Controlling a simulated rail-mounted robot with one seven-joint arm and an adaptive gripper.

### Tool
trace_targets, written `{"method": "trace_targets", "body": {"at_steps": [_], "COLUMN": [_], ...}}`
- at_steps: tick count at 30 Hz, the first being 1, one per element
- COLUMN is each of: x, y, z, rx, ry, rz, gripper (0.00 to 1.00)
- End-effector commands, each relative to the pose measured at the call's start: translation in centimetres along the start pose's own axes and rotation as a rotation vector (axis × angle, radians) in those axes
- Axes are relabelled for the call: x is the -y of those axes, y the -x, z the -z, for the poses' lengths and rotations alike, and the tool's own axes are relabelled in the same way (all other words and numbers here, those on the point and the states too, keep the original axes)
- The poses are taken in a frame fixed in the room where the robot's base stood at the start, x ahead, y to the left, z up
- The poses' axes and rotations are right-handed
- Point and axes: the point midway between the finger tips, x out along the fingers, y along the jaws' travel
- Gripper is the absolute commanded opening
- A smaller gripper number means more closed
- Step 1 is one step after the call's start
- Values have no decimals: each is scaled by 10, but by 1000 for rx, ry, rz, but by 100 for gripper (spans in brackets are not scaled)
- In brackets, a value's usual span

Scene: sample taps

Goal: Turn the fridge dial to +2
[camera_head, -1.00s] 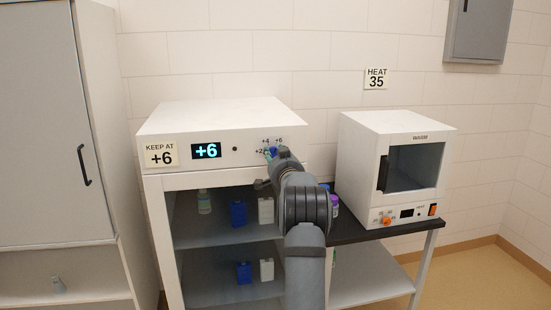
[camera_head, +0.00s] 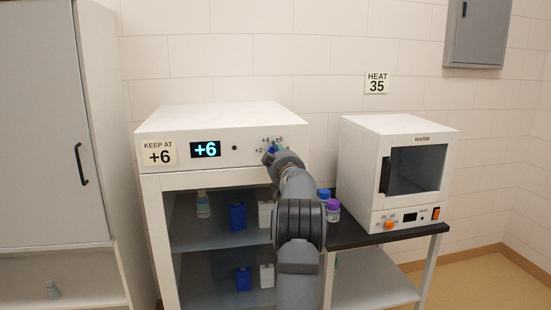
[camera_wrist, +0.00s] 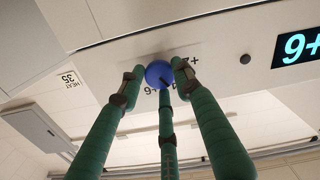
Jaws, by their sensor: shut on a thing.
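The fridge is the white cabinet (camera_head: 220,121) with open shelves. Its lit display (camera_head: 205,149) reads +6, and it shows upside down in the wrist view (camera_wrist: 298,47). The blue dial (camera_wrist: 158,73) is on the fridge's front panel, with printed marks +2, +4 and +6 around it. My gripper (camera_wrist: 158,84) has green fingers closed around the dial. In the head view my gripper (camera_head: 273,149) covers most of the dial, and I cannot tell where the dial points.
A "KEEP AT +6" sign (camera_head: 159,152) is on the fridge front. A white warmer (camera_head: 400,170) with an orange knob stands on a black-topped table at right. Purple- and blue-capped bottles (camera_head: 333,209) stand close beside my arm. Bottles sit on the fridge shelves.

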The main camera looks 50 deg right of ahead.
Motion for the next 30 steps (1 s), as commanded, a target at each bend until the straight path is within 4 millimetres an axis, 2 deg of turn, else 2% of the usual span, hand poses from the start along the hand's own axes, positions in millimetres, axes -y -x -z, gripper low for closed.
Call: {"method": "trace_targets", "body": {"at_steps": [1, 21, 30], "x": [1, 5, 6], "y": [0, 0, 0], "z": [7, 6, 6], "rx": [-16, -16, -15], "ry": [48, 682, 916], "rz": [-2, -3, -2], "gripper": [7, 7, 7]}}
